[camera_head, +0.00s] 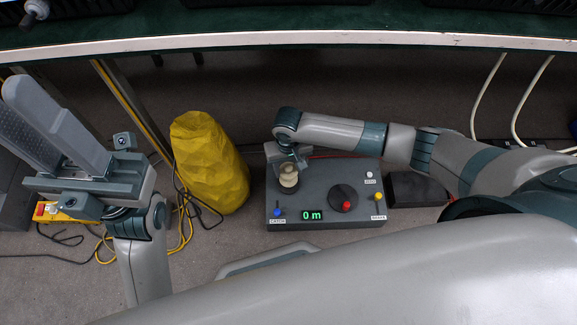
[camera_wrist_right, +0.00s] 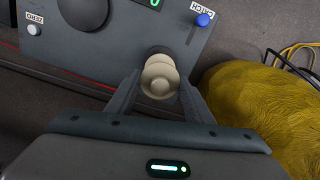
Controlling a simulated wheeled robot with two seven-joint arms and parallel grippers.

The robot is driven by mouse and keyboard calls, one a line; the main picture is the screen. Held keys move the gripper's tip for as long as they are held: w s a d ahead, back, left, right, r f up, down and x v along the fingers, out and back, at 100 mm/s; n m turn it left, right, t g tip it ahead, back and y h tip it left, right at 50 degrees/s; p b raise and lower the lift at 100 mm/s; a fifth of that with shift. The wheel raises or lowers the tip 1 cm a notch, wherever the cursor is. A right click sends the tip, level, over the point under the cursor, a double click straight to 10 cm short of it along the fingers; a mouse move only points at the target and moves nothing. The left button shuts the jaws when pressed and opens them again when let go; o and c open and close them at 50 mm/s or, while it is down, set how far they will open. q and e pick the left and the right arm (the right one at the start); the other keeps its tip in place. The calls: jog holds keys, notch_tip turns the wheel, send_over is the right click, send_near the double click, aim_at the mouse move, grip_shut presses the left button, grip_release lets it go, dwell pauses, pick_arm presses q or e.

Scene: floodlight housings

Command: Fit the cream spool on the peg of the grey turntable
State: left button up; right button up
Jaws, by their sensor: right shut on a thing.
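The cream spool (camera_head: 289,179) is over the left part of a grey control box. It also shows in the right wrist view (camera_wrist_right: 159,83), end-on between two fingers. My right gripper (camera_wrist_right: 157,92) is shut on it, reaching in from above in the head view. A dark round part (camera_head: 288,190), which looks like the turntable, shows just below the spool. The peg is hidden, and I cannot tell whether the spool is around it or above it. My left gripper (camera_head: 55,125) is at the far left, fingers apart and empty, away from the box.
The grey box (camera_head: 330,218) has a blue lever (camera_head: 277,212), a yellow lever (camera_head: 378,196), a dark disc with a red knob (camera_head: 347,206) and a display reading 0 m. A yellow sack (camera_head: 208,165) stands left of it. Cables lie on the floor.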

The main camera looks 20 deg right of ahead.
jog(key=shift+f+b, duration=0.3)
jog(key=shift+f, duration=1.3)
dwell(0.3)
jog(key=o, duration=1.1)
jog(key=shift+o, duration=0.2)
